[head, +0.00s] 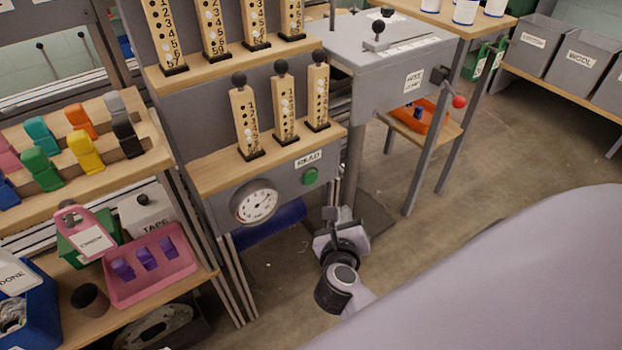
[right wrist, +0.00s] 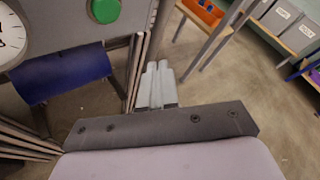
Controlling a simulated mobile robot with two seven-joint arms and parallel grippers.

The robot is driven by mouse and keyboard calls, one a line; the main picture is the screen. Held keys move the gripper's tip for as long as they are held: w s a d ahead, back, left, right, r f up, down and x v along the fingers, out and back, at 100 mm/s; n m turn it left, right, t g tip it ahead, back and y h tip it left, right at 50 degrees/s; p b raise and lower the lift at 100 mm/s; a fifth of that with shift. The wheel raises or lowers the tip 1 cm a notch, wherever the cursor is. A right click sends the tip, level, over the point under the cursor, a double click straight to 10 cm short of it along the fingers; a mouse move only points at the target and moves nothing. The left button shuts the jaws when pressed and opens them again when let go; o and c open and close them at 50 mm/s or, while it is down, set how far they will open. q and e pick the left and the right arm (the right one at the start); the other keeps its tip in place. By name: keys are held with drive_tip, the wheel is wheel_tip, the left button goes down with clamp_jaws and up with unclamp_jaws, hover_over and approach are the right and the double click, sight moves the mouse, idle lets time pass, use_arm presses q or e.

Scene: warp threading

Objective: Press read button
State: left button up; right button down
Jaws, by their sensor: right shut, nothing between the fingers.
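The green read button (head: 310,177) sits on the grey front panel under the READ label (head: 308,159), right of a round dial (head: 258,203). In the right wrist view the button (right wrist: 105,10) is at the top edge, partly cut off, with part of the dial (right wrist: 8,38) at the left. My right gripper (head: 337,212) is below and a little right of the button in the head view, apart from it. In the right wrist view its fingers (right wrist: 158,84) are together and empty. My left gripper is not in view.
Numbered wooden posts with black knobs (head: 283,100) stand on the shelf above the panel. A grey table with a red-knobbed crank (head: 458,101) stands to the right. A pink tray (head: 150,265) lies on the left shelf. Open floor (head: 400,240) lies right of my gripper.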

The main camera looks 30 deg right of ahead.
sight(310, 177)
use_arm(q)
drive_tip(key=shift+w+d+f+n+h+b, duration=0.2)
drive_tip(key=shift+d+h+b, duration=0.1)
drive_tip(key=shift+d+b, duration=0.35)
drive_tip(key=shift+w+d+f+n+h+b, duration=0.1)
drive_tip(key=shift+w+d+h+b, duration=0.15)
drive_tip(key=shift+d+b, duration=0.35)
use_arm(e)
drive_tip(key=w, duration=0.8)
drive_tip(key=shift+w+a, duration=0.3)
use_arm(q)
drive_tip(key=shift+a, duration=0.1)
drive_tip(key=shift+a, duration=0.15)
use_arm(e)
drive_tip(key=shift+w, duration=0.1)
drive_tip(key=shift+w, duration=0.35)
